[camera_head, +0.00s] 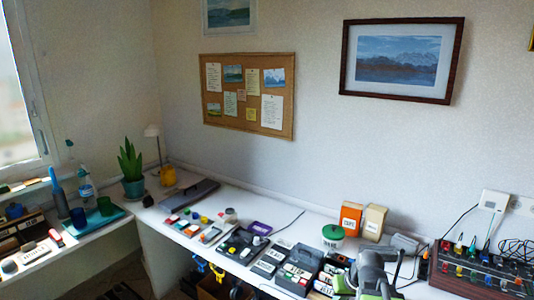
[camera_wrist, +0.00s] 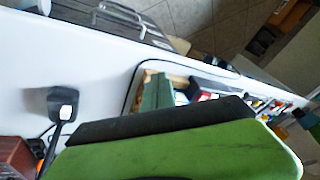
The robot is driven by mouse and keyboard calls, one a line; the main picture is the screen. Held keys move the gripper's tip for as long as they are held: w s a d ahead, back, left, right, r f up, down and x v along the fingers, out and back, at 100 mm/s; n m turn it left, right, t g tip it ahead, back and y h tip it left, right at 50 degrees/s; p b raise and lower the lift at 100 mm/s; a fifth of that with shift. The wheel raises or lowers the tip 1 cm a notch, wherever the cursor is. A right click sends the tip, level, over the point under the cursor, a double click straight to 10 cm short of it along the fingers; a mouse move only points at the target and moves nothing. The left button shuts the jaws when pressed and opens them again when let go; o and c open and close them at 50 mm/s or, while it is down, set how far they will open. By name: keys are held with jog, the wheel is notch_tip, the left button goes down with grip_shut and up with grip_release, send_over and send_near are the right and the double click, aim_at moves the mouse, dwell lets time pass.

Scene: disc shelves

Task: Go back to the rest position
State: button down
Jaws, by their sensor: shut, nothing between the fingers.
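My gripper shows at the bottom of the wrist view as a broad green and black shape (camera_wrist: 175,140) that fills much of the lower picture. It is shut with nothing held. In the head view my grey arm with green parts (camera_head: 372,272) stands low at the right, over the front of the white worktop (camera_head: 325,217). It hides part of the worktop and what lies behind it. The separate fingertips cannot be made out there.
Near my arm stand a green-lidded tub (camera_head: 333,237), an orange box (camera_head: 350,218), a tan box (camera_head: 375,222) and black trays with labelled items (camera_head: 297,269). A rack of coloured-handled tools (camera_head: 480,268) is at the right. A potted plant (camera_head: 132,168) stands far left.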

jog(key=s+a+f+g+h+b, duration=0.1)
jog(key=s+a+f+g+h, duration=0.2)
jog(key=a, duration=0.7)
jog(key=s+f+y+b, duration=0.1)
jog(key=s+f+b, duration=0.3)
jog(key=f+b, duration=0.55)
notch_tip(320, 180, up, 15)
jog(key=p, duration=1.4)
jog(key=shift+w+g, duration=0.25)
jog(key=shift+g, duration=0.05)
jog(key=shift+d+f, duration=0.1)
